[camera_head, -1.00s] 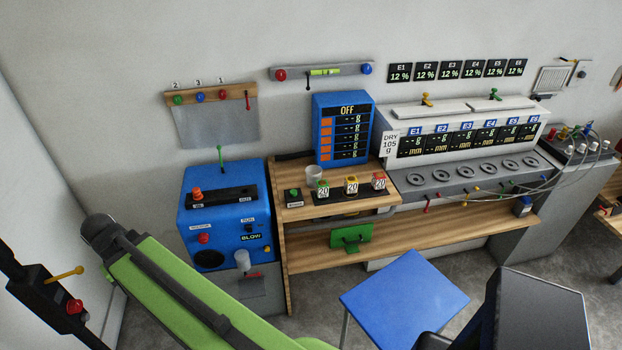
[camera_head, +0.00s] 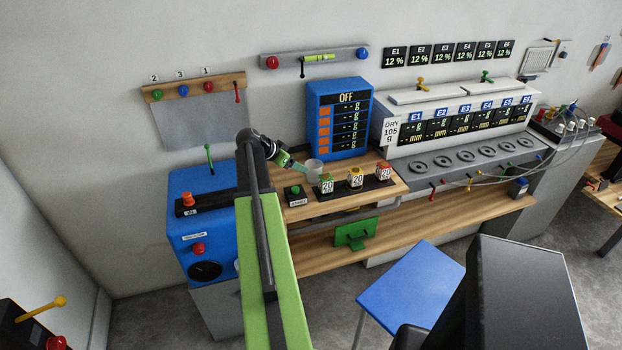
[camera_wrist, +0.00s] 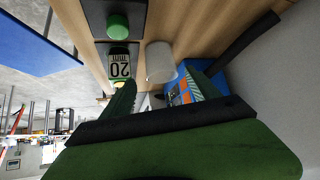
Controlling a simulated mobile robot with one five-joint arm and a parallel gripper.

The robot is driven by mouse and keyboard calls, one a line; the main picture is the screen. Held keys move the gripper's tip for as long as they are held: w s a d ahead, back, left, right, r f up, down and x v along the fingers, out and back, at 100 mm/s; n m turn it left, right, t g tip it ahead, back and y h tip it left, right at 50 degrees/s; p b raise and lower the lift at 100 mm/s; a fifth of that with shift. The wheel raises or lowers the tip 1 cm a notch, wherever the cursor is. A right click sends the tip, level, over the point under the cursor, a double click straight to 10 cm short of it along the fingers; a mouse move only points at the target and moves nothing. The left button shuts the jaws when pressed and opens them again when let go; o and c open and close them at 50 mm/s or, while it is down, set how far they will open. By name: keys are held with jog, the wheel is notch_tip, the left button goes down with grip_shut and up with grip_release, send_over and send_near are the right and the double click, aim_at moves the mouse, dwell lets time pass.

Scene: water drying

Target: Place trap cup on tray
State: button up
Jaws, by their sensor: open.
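A pale, translucent cup (camera_head: 315,168) stands on the wooden bench just behind the green-topped 20 block (camera_head: 326,184). The same cup shows in the wrist view (camera_wrist: 160,62), beyond and between the fingertips. My gripper (camera_head: 300,166) is open and empty at bench height, just left of the cup; I cannot tell whether a finger touches it. In the wrist view, my gripper (camera_wrist: 159,79) has its green fingers spread. A second whitish cup (camera_head: 237,265) at the blue machine's front is mostly hidden behind my arm. A black strip (camera_head: 342,190) carries the 20 blocks; I see no clear tray.
A blue display box (camera_head: 340,118) reading OFF stands close behind the cup. A black pad with a green button (camera_head: 296,194) lies at the front left. The blue machine (camera_head: 195,230) is left of the bench, and a blue stool (camera_head: 415,285) stands in front.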

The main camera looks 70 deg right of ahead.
aim_at(314, 172)
jog(key=b+x, duration=0.2)
jog(key=x, duration=0.2)
jog(key=b+x, duration=0.2)
jog(key=x, duration=0.1)
jog(key=shift+w+d+f, duration=0.1)
jog(key=shift+f, duration=0.4)
jog(key=shift+d, duration=0.2)
jog(key=b+x, duration=0.4)
jog(key=x, duration=0.1)
jog(key=shift+s, duration=0.25)
jog(key=shift+d+r, duration=0.1)
jog(key=shift+r, duration=0.05)
jog(key=shift+c, duration=0.4)
jog(key=c, duration=1.2)
jog(key=shift+o, duration=0.2)
notch_tip(314, 172, up, 10)
jog(key=p, duration=1)
